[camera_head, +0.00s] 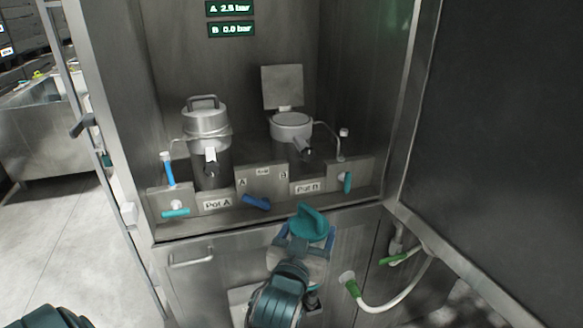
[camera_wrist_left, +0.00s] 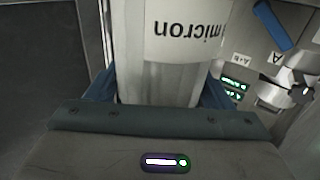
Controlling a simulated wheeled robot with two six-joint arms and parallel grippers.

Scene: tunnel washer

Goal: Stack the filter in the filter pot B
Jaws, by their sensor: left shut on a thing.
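The filter is a pale cylinder with a teal loop handle (camera_head: 310,220) on top in the head view. In the left wrist view the filter (camera_wrist_left: 172,80) fills the middle and bears a white band with upside-down "micron" lettering. My left gripper (camera_head: 305,243) is shut on it, with a blue finger on each side. It holds the filter upright or nearly so, in front of the cabinet's lower panel, below and in front of pot B. Pot B (camera_head: 292,131) stands at the right with its lid (camera_head: 282,88) swung up behind it. The inside of pot B is hard to see. My right gripper is out of view.
Pot A (camera_head: 207,160) stands at the left with its lid closed. A front ledge carries teal valve levers (camera_head: 347,182) and a blue lever (camera_head: 257,202). A white hose (camera_head: 398,303) hangs at lower right. The cabinet door (camera_head: 500,130) stands open at the right.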

